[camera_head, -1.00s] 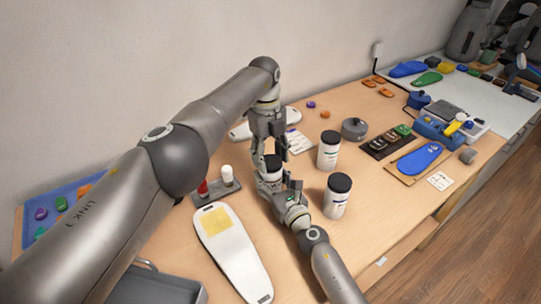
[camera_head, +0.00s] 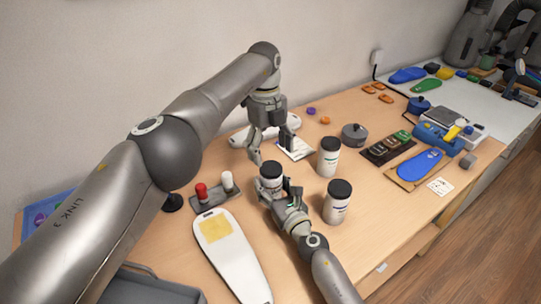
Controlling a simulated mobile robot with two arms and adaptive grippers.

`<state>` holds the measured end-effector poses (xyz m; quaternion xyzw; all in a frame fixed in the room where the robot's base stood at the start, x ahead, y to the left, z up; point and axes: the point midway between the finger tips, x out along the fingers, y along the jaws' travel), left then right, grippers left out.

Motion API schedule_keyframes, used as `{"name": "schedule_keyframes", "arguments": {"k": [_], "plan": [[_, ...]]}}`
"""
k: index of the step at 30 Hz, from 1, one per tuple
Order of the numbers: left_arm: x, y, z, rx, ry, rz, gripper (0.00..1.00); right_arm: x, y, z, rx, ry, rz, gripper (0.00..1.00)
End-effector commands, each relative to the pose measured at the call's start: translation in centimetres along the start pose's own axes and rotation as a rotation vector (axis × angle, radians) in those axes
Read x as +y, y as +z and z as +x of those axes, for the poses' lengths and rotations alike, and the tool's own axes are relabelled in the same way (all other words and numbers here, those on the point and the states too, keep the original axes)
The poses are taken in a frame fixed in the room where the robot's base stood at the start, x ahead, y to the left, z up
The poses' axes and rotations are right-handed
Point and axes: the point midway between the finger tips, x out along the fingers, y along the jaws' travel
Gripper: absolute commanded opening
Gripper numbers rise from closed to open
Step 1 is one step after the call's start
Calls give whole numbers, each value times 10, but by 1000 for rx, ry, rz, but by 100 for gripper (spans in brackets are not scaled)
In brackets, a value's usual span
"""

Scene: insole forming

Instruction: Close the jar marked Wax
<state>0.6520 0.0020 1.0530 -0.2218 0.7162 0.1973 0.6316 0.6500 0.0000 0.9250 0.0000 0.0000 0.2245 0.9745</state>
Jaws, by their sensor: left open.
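Three white jars with black lids stand on the table; their labels are too small to read. The nearest-left jar (camera_head: 270,184) has its black lid (camera_head: 271,169) seated on top. My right gripper (camera_head: 272,195) comes from below and appears closed around this jar's body; its fingers are partly hidden. My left gripper (camera_head: 271,154) is open and empty, pointing down, above and behind that lid and apart from it. The second jar (camera_head: 328,163) and third jar (camera_head: 335,211) stand upright to the right, both lidded.
A white insole board (camera_head: 231,262) with a yellow patch lies in front. A grey stand (camera_head: 211,199) with a red and a white knob is left of the held jar. A grey round pot (camera_head: 354,134) and a dark tray (camera_head: 378,154) stand to the right.

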Motion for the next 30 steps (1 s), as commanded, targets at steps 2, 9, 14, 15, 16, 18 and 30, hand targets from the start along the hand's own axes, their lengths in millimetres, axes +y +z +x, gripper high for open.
{"name": "schedule_keyframes", "arguments": {"k": [2,9,14,15,16,18,30], "plan": [[0,0,0,1,0,0,74,0,-1,0,1,0,0,0],[0,0,0,-1,0,-17,71,0,-1,0,1,0,0,0],[-1,-2,-2,-9,2,-123,71,0,-1,0,1,0,0,0],[-1,-2,-3,-14,3,-165,71,0,-1,0,1,0,0,0],[-1,-2,-4,-18,3,-200,71,0,-1,0,1,0,0,0],[0,-2,-5,-26,3,-291,71,0,-1,0,1,0,0,0],[-1,-5,-19,-80,-28,-812,71,0,0,0,1,0,0,0]]}}
